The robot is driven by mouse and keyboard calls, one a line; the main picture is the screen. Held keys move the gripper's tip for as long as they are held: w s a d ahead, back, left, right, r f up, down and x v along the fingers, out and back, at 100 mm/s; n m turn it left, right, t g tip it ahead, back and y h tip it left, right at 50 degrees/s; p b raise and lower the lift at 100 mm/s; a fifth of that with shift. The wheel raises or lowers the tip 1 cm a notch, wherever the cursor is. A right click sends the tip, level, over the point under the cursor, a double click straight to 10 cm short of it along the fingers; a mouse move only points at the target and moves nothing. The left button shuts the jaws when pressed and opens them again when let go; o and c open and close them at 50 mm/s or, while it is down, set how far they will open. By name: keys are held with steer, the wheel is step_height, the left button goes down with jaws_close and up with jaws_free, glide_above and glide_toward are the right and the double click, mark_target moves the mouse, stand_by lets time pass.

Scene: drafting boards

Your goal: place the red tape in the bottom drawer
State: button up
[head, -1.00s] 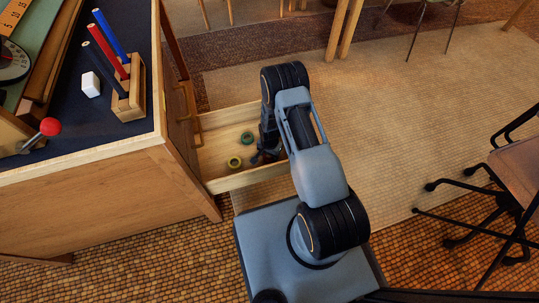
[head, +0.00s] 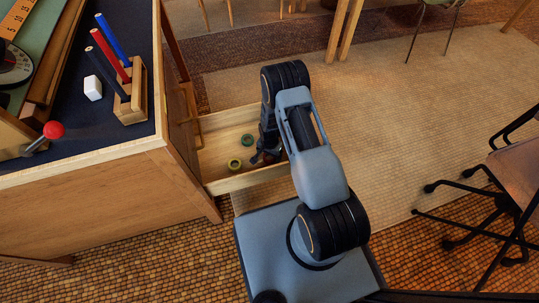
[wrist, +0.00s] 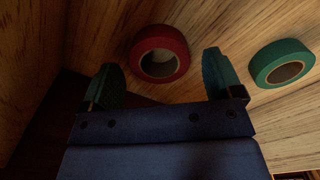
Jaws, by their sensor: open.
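The red tape (wrist: 160,54) is a ring lying on pale wood in the wrist view, between and just beyond the two fingertips of my gripper (wrist: 160,66). My gripper is open, with a finger to each side of the ring and a visible gap on both sides. In the head view, my gripper (head: 264,157) is down inside the open wooden drawer (head: 222,186), at its right side. The arm hides most of that spot, so the red tape is barely visible there.
A green tape (wrist: 281,63) lies right of the red one in the wrist view; it also shows in the head view (head: 247,140). A yellow tape (head: 234,164) lies in the drawer. The cabinet (head: 90,210) carries a pencil holder (head: 134,97) and a white block (head: 92,87).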

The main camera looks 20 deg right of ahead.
step_height(320, 180, up, 31)
steer(key=s+n+t+p, duration=0.1)
steer(key=s+n+p, duration=0.1)
steer(key=n+p, duration=0.2)
steer(key=s+r+n+t, duration=0.1)
steer(key=s+r+n, duration=0.4)
steer(key=s+r, duration=0.9)
steer(key=shift+s+r+t, duration=0.2)
steer(key=shift+s+t, duration=0.2)
steer(key=shift+a, duration=0.1)
